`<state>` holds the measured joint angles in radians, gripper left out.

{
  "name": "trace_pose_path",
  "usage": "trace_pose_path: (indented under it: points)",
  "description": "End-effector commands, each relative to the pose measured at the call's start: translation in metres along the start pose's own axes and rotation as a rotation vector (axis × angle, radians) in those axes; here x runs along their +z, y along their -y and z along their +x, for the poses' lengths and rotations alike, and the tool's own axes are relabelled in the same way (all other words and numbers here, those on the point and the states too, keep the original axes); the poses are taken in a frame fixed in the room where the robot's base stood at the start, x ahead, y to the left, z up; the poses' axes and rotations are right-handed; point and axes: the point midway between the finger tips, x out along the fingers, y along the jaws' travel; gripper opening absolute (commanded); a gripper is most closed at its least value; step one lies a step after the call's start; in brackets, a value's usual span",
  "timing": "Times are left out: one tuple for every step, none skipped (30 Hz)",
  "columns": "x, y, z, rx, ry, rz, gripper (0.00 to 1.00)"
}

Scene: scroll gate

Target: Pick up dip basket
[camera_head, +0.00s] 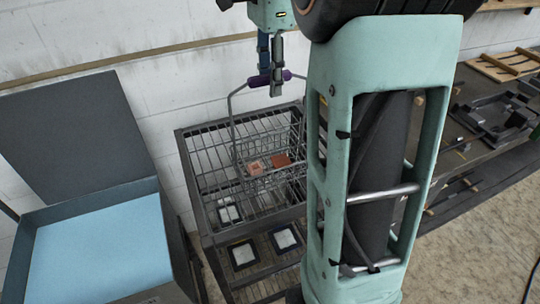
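The dip basket (236,128) is a wire basket with a tall thin wire bail and a purple grip (259,80) at its top. It stands upright in or over the wire rack, and holds a pinkish block (256,168) and a reddish-brown block (281,160). My gripper (271,82) points down at the purple grip from above. One finger crosses in front of the grip and the other is at or behind it. I cannot tell whether the fingers press on it. My arm hides the basket's right side. Whether the basket's bottom touches anything is unclear.
An open grey box with a light blue inside (100,245) stands at left. A white brick wall is behind. A dark bench (470,150) with parts runs along the right.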

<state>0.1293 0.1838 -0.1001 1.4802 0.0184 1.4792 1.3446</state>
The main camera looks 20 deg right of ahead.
Motion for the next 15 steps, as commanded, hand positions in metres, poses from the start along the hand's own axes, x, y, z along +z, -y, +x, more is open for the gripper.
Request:
trace_pose_path:
  points:
    - [-0.0001, 0.0001, 0.001, -0.001, 0.0, 0.0, 0.36]
    - [-0.0001, 0.0002, 0.0013, -0.001, 0.0, 0.0, 0.36]
    - [-0.0002, 0.0002, 0.0012, -0.002, 0.0, 0.0, 0.36]
    - [-0.0002, 0.0002, 0.0011, -0.002, 0.0, 0.0, 0.36]
    - [-0.0002, 0.0002, 0.0011, -0.001, 0.0, 0.0, 0.36]
    - [-0.0002, 0.0002, 0.0011, -0.001, 0.0, 0.0, 0.36]
    - [-0.0002, 0.0002, 0.001, -0.001, 0.0, 0.0, 0.35]
    - [-0.0002, 0.0002, 0.001, -0.001, 0.0, 0.0, 0.32]
    - [-0.0002, 0.0001, 0.001, -0.001, 0.0, 0.0, 0.27]
    - [-0.0002, 0.0001, 0.001, -0.001, 0.0, 0.0, 0.24]
    - [-0.0002, 0.0001, 0.001, -0.001, 0.0, 0.0, 0.21]
    - [-0.0002, 0.0001, 0.001, -0.001, 0.0, 0.0, 0.16]
    - [-0.0002, 0.0001, 0.001, -0.001, 0.0, 0.0, 0.13]
    - [-0.0002, 0.0001, 0.0009, -0.001, 0.0, 0.0, 0.1]
    - [-0.0002, 0.0001, 0.0009, -0.001, 0.0, 0.0, 0.05]
